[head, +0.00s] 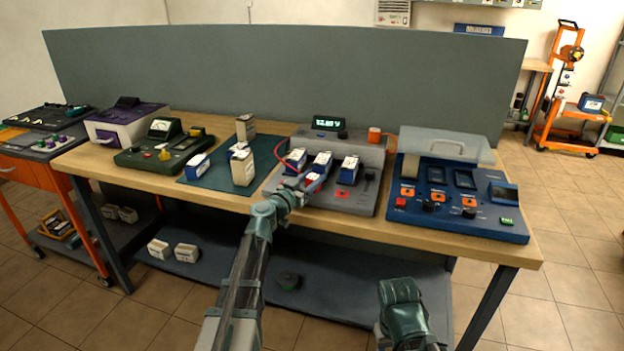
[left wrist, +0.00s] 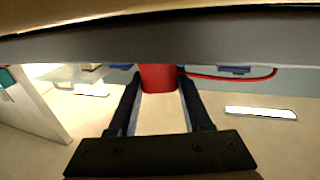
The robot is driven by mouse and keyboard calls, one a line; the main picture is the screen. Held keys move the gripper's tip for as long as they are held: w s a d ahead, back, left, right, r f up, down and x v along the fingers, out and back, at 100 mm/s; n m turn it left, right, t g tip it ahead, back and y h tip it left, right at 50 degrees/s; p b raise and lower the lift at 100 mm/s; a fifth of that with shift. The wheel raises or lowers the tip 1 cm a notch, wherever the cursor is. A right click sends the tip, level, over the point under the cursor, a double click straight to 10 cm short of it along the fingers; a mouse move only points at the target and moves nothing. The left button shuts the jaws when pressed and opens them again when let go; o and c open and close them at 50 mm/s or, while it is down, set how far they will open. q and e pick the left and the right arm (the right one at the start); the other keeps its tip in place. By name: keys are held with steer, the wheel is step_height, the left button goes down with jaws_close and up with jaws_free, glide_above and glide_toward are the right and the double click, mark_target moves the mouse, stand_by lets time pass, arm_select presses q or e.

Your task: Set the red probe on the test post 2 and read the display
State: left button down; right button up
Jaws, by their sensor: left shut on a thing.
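My left gripper (head: 302,186) is shut on the red probe (left wrist: 158,76), which shows between its two fingers in the left wrist view. In the head view the gripper is at the front of the grey test station (head: 350,204), close to the blue-and-white blocks (head: 348,170) there. A red cable (head: 277,152) loops at the station's left side. The station's display (head: 327,123) is lit with green digits, which look like 12-point-something V. The probe's tip and the test post numbers cannot be made out. My right gripper (head: 400,305) is low in front of the bench, its fingers unclear.
A blue instrument (head: 460,211) stands to the right of the station. An orange-red cylinder (head: 374,134) stands on the station's back. A dark mat (head: 214,180) with several battery blocks, a green meter (head: 150,159) and a purple-and-white box (head: 124,128) are to the left. A grey panel (head: 280,80) closes the back.

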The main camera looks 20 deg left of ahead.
arm_select(q)
steer(key=c, duration=0.6)
jaws_free()
steer(key=v, duration=1.1)
steer(key=shift+f, duration=0.1)
stand_by(0.5)
